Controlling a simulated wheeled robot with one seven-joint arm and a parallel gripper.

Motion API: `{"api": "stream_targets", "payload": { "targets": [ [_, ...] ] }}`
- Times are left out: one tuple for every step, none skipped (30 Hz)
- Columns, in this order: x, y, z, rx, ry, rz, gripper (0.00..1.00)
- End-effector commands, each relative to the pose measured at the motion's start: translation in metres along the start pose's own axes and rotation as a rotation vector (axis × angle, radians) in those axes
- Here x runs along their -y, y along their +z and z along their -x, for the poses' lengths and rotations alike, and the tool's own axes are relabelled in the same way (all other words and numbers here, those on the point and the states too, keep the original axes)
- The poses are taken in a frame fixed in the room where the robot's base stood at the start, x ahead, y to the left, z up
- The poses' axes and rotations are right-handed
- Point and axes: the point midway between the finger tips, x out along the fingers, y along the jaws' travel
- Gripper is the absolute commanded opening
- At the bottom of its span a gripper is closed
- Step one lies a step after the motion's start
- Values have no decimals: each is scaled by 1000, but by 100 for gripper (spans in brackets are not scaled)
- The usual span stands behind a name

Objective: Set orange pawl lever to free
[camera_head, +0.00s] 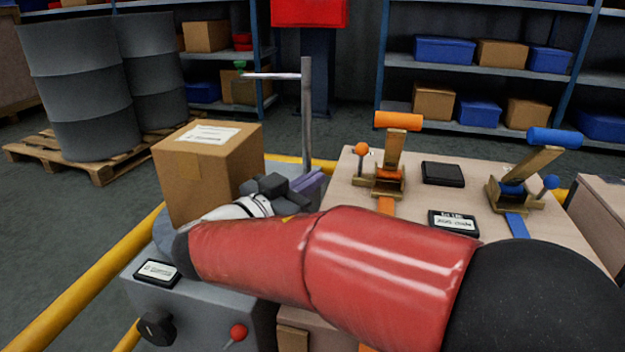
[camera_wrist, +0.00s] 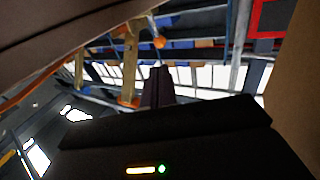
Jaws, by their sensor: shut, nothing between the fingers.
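The orange pawl lever (camera_head: 361,149) is a short lever with an orange ball knob. It stands at the left side of a brass bracket with an orange-handled hand lever (camera_head: 397,121) on a beige cabinet top. My gripper (camera_head: 317,179) is left of the bracket, beside a cardboard box, apart from the knob. Its fingers are shut and empty. In the wrist view the shut fingers (camera_wrist: 158,84) point towards the orange ball knob (camera_wrist: 159,43), which shows just beyond the tips.
A cardboard box (camera_head: 208,170) stands close left of my gripper. A grey upright post (camera_head: 306,115) rises behind it. A blue-handled lever (camera_head: 540,150) with a blue knob is on the right. A black plate (camera_head: 442,174) lies between the levers. Yellow rails (camera_head: 95,275) border the set.

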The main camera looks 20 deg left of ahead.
Motion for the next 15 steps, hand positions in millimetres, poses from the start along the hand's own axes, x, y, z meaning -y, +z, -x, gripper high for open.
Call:
{"api": "stream_targets", "payload": {
  "targets": [
    [-1, -2, -12, -1, 5, 1, 0],
    [-1, -2, -19, 0, 6, 1, 0],
    [-1, -2, -28, 0, 7, 2, 0],
    [-1, -2, -35, 0, 5, 2, 0],
    [-1, -2, -41, -1, 6, 2, 0],
    [-1, -2, -50, 0, 5, 2, 0],
    [-1, -2, -56, 1, 5, 1, 0],
    [-1, -2, -62, 0, 5, 2, 0],
    [-1, -1, -70, 0, 4, 2, 0],
    [-1, -1, -75, 0, 5, 2, 0],
    [-1, -1, -80, 1, 5, 2, 0],
    [-1, -2, -86, 1, 3, 1, 0],
    [-1, -2, -90, 0, 3, 1, 0],
    [-1, -2, -94, -1, 3, 1, 0],
    [0, -2, -98, 0, 2, 1, 0]
  ]
}}
